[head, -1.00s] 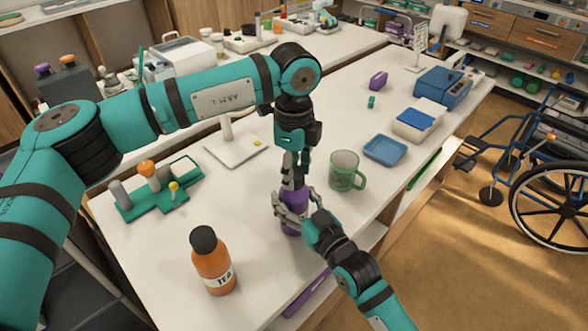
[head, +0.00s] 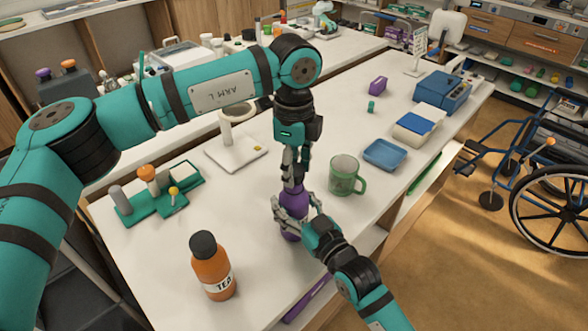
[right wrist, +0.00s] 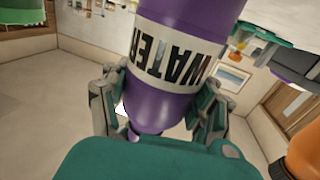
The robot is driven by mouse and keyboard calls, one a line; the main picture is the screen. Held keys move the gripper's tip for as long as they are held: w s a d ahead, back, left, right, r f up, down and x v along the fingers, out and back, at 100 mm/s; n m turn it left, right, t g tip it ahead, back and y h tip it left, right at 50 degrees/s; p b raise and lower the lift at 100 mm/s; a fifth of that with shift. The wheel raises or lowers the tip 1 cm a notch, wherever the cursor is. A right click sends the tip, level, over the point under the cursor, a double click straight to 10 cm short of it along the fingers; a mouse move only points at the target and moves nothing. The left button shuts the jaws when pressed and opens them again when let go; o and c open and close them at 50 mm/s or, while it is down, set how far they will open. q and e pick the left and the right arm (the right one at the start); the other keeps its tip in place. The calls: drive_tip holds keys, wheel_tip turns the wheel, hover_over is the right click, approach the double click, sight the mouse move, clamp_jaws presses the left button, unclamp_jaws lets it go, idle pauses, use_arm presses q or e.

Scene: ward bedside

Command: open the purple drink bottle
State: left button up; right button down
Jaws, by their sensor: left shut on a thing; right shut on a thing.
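The purple drink bottle (head: 293,199) is near the middle of the head view, above or on the white table; I cannot tell if its base touches. My left gripper (head: 292,181) comes down from above and is shut at the bottle's top, with its fingers hiding most of the cap. My right gripper (head: 292,212) is shut around the bottle's body from the front right. In the right wrist view the bottle (right wrist: 156,110), with a white WATER label, sits between the fingers of the right gripper (right wrist: 160,112).
A green mug (head: 343,175) stands close to the right of the bottle. An orange TEA bottle (head: 211,265) stands at the front left. A green rack (head: 160,195) and a white stand (head: 235,150) are at the left. A blue tray (head: 385,154) lies at the right.

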use_arm(q)
drive_tip(key=shift+r, duration=0.15)
drive_tip(key=shift+r, duration=1.9)
use_arm(e)
drive_tip(key=shift+c, duration=1.1)
unclamp_jaws()
